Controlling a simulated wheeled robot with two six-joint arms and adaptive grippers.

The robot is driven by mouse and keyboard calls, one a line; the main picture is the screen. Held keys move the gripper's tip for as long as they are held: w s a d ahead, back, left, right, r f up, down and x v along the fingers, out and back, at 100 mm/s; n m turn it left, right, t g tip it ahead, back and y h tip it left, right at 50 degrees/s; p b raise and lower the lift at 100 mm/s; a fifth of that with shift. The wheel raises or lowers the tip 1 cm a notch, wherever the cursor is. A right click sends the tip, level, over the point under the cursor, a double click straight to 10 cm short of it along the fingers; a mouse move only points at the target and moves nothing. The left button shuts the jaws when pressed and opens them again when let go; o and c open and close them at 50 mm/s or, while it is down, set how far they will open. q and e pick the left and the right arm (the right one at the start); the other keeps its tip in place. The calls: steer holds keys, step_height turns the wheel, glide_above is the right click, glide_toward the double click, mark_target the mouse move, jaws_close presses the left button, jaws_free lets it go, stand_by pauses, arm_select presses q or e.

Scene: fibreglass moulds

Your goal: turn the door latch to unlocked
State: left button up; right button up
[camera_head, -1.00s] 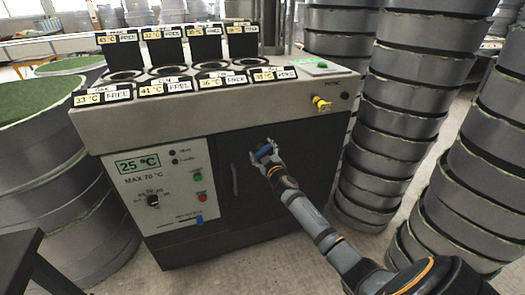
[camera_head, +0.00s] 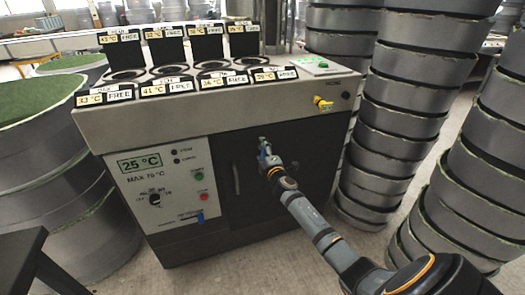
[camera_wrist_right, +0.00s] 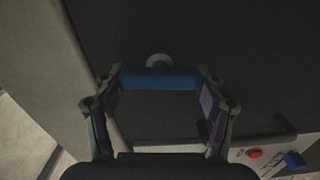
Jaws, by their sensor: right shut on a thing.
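The door latch (camera_head: 263,143) is a small blue handle on the dark cabinet door (camera_head: 239,158) of the bath unit. It stands roughly upright in the head view, partly hidden by my fingers. In the right wrist view the latch (camera_wrist_right: 160,79) is a blue bar lying across between my two fingertips, with its round pale mount (camera_wrist_right: 158,59) just behind it. My right gripper (camera_head: 266,153) is shut on the latch, with a finger at each end of the bar. My left gripper is not in view.
A vertical door handle (camera_head: 236,178) is left of the latch. The control panel (camera_head: 165,186) with display and buttons is further left. A yellow valve (camera_head: 323,103) sits at upper right. Stacked grey moulds (camera_head: 398,120) stand close on the right.

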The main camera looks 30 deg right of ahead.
steer(key=shift+n, duration=0.6)
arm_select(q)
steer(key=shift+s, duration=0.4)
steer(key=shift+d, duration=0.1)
arm_select(e)
steer(key=shift+f, duration=0.1)
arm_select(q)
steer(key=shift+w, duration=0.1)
arm_select(e)
steer(key=o, duration=1.2)
